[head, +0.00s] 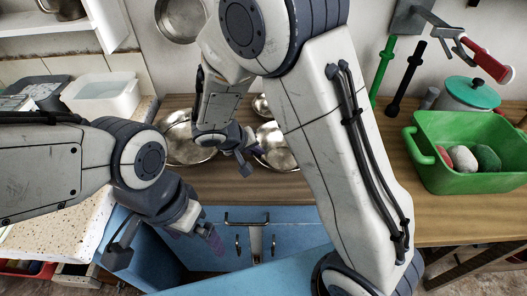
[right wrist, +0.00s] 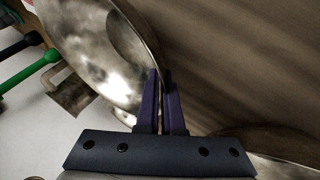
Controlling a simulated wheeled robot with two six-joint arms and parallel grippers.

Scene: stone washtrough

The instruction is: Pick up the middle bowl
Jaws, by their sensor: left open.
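Shiny metal bowls stand on the wooden counter. A large bowl (head: 190,150) is at the left, a medium bowl (head: 281,155) is to its right, and a small bowl (head: 261,104) is behind, partly hidden by my right arm. My right gripper (head: 252,159) is at the left rim of the medium bowl. In the right wrist view its purple fingers (right wrist: 161,100) are close together, with the rim of the medium bowl (right wrist: 80,45) between them. My left gripper (head: 167,250) is open and empty, low in front of the blue cabinet.
A green tub (head: 465,180) with several round things stands at the right, beside a lidded pot (head: 470,93). A white basin (head: 103,95) is at the back left. Blue cabinet doors (head: 250,243) are below the counter edge. My right arm hides part of the counter.

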